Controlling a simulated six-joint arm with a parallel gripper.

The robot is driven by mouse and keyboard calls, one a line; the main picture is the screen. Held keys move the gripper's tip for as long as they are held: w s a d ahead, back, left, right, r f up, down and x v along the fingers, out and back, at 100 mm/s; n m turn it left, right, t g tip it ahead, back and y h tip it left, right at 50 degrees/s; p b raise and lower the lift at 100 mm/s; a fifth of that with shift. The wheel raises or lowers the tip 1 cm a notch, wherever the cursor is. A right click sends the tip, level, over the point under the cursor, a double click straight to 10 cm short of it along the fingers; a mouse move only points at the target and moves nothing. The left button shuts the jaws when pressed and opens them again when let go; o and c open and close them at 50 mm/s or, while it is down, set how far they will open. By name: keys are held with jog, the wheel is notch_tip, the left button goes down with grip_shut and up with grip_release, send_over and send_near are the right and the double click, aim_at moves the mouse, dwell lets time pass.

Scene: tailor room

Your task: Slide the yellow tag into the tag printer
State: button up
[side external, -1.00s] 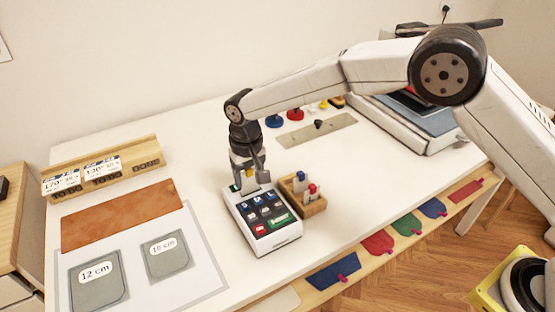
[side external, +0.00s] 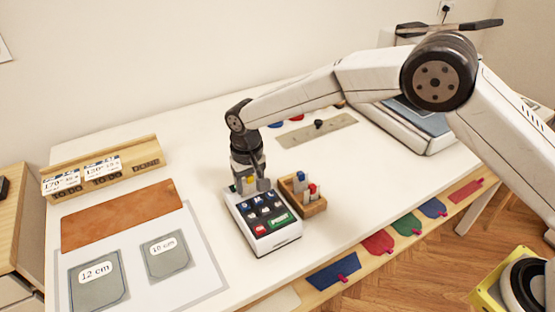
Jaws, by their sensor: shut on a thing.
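The tag printer (side external: 263,237) is a white box with dark, blue, red and green keys, standing on the white table. My gripper (side external: 252,184) points down over the printer's back edge. It is shut on the yellow tag (side external: 250,180), whose yellow top shows between the fingers. The tag's lower part is hidden behind the keys' end of the printer and the fingers, so I cannot tell how deep it sits in the slot.
A wooden holder (side external: 315,209) with blue- and red-topped tags stands close to the printer's right. A metal ruler plate (side external: 300,136) lies behind. A brown leather piece (side external: 120,214) and grey pocket templates (side external: 97,281) lie left. A wooden rack (side external: 140,160) stands back left.

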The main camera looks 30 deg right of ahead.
jog(key=shift+f, duration=0.35)
jog(key=o, duration=1.2)
jog(key=shift+o, duration=0.2)
jog(key=shift+r, duration=0.1)
jog(key=shift+r, duration=3.85)
jog(key=s+d+r+t, duration=0.1)
jog(key=s+d, duration=0.3)
jog(key=d, duration=0.4)
jog(key=s+d, duration=0.4)
jog(key=d, duration=0.4)
jog(key=s+d+f+t, duration=0.1)
jog(key=s+d, duration=0.9)
jog(key=s, duration=0.5)
jog(key=shift+f+t, duration=0.3)
jog(key=shift+f, duration=0.1)
